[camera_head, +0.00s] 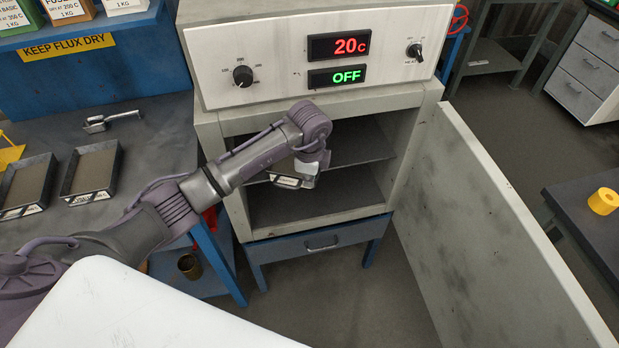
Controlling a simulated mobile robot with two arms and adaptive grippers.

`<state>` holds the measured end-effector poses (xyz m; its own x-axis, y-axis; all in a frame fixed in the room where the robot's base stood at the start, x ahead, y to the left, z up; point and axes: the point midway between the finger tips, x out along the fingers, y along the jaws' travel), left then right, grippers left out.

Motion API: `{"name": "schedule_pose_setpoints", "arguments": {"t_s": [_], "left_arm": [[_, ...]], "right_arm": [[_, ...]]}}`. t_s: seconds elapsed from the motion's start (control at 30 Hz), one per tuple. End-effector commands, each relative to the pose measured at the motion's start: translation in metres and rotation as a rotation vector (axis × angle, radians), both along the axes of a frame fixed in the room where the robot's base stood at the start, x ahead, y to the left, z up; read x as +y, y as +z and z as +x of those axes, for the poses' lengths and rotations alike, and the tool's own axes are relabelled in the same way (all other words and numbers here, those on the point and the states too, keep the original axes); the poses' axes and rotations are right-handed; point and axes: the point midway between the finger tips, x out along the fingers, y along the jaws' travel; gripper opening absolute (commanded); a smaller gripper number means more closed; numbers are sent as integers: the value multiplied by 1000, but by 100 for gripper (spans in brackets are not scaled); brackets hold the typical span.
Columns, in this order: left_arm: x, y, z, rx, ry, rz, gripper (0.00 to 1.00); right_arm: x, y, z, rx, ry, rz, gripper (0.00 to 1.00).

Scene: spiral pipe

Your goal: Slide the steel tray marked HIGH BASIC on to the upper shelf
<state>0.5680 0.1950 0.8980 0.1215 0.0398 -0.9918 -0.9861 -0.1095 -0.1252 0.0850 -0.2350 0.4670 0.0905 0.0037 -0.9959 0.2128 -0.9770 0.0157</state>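An open oven stands in the middle, with an upper shelf (362,146) and a dark lower floor (300,208) inside. My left arm reaches from the left to the oven mouth. My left gripper (300,178) points down in front of the upper shelf, mostly hidden by my wrist. A small pale label-like strip (284,182) shows at the gripper; I cannot tell whether it belongs to a tray or whether the fingers are closed. Two steel trays, one left (28,184) and one right (91,170), lie on the left bench, their labels too small to read. My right gripper is not in view.
The oven door (500,230) stands wide open at the right. The oven panel (270,66) reads 20 C and OFF. A metal scoop-like tool (110,121) lies on the left bench (155,125). A yellow ring (603,201) sits on the right table.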

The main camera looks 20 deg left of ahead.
Motion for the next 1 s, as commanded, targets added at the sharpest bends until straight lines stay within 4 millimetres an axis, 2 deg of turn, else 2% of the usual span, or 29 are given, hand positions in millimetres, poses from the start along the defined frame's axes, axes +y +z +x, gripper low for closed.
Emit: {"name": "schedule_pose_setpoints", "arguments": {"t_s": [0.33, 0.5, 0.57, 0.83, 1.0], "left_arm": [[0, -5, 1, -4, 0, 0, 0], [0, -4, 1, -3, 0, -1, 27], [0, -5, 1, -3, 0, 0, 35], [0, -7, -1, 3, -1, 1, 35], [-1, 5, -1, -1, -1, -1, 35]], "right_arm": [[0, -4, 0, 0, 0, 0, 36], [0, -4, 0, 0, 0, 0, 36], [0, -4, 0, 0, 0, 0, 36], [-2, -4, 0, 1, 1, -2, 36], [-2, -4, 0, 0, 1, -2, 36]]}}
